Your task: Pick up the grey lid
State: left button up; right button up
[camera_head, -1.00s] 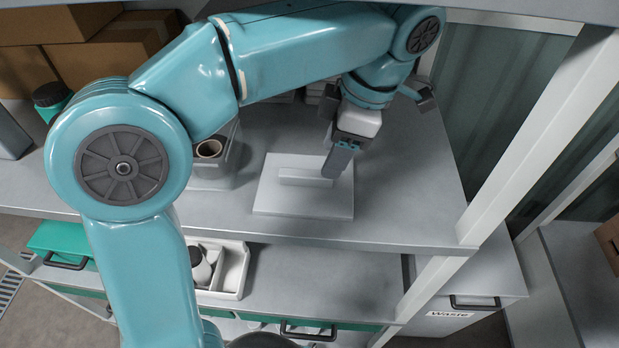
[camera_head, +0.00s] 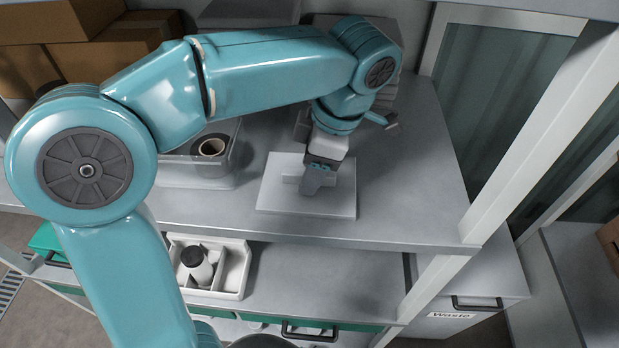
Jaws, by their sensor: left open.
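The grey lid (camera_head: 325,204) lies flat on the upper grey shelf, a square plate with a raised bar handle (camera_head: 292,179) across its middle. My left gripper (camera_head: 313,181) points down over the lid at the handle and is open. One finger shows in front of the handle's right part; the other finger is hidden behind the gripper body. I cannot tell whether the finger touches the lid. My right gripper is not in view.
A clear bin (camera_head: 212,179) holding a brown ring stands left of the lid. A white caddy (camera_head: 238,271) with a dark-capped bottle (camera_head: 193,262) is on the lower shelf. A white post (camera_head: 540,125) rises at right. The shelf (camera_head: 420,185) right of the lid is clear.

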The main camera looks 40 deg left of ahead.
pick_arm(q)
jog(key=shift+s+a+f, duration=0.1)
jog(key=shift+f, duration=0.05)
grip_shut()
jog(key=shift+r, duration=0.45)
jog(key=r, duration=0.2)
jog(key=shift+s+d+r, duration=0.2)
jog(key=shift+d+r, duration=0.05)
jog(key=shift+r, duration=0.15)
jog(key=s+d+b, duration=0.2)
jog(key=s+d, duration=0.2)
jog(key=s, duration=0.3)
jog(key=s+d+b, duration=0.1)
jog(key=s+d, duration=0.4)
jog(key=s, duration=0.3)
jog(key=shift+b, duration=0.35)
